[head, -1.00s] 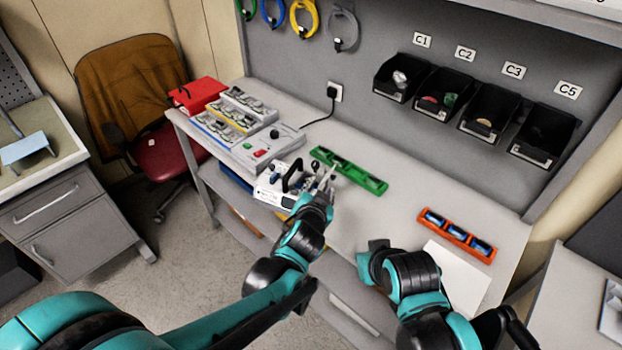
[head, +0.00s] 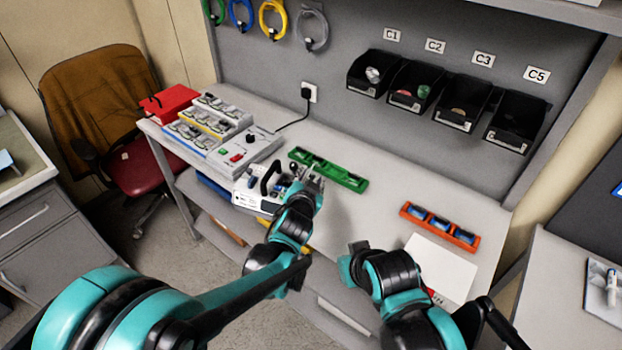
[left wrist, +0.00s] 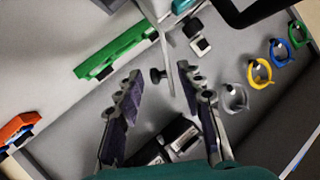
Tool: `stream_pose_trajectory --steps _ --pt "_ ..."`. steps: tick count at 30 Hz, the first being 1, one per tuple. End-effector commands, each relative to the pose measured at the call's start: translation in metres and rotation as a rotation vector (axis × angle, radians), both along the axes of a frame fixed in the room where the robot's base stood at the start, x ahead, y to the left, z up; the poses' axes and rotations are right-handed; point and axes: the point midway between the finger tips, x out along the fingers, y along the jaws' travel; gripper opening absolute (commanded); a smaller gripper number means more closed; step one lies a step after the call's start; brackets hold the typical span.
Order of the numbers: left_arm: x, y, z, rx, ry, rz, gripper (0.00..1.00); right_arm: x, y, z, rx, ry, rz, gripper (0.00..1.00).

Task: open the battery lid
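The white pump (head: 258,200) with a black carry handle stands at the bench's front edge in the head view. My left gripper (head: 316,181) is at the pump's right end. In the left wrist view its fingers (left wrist: 165,98) are spread apart. A thin grey upright plate (left wrist: 172,50) with a small black knob (left wrist: 157,76) shows just beyond the fingertips; I cannot tell whether it is the battery lid, or whether a finger touches it. My right gripper (head: 352,260) hangs near the bench's front edge, apart from the pump; its fingers are not clear.
A green tray (head: 328,169) lies behind the pump, and a grey control box (head: 245,150) stands to its left. An orange tray (head: 440,226) with blue cells and a white sheet (head: 440,268) lie at the right. Black bins (head: 410,85) hang on the wall.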

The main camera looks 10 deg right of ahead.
Motion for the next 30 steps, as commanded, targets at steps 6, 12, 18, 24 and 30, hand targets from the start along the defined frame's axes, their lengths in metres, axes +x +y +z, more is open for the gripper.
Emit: stream_pose_trajectory --steps 6,12,18,24,30 --pt "0.000 0.000 0.000 0.000 0.000 0.000 0.00 0.000 0.000 0.000 0.000 0.000 0.000 0.00" --pt "-0.001 -0.001 -0.002 0.016 -0.009 -0.001 0.00 0.000 0.000 -0.002 0.000 0.000 0.000 0.00" --pt "-0.005 -0.007 -0.010 0.129 -0.087 -0.002 0.00 0.000 0.000 -0.014 0.000 0.000 0.000 0.00" --pt "-0.007 -0.010 -0.016 0.242 -0.164 -0.002 0.00 0.000 0.000 -0.025 0.000 0.000 0.000 0.00" --pt "-0.008 -0.010 -0.015 0.268 -0.180 0.001 0.00 0.000 0.000 -0.025 0.000 0.000 0.000 0.00"
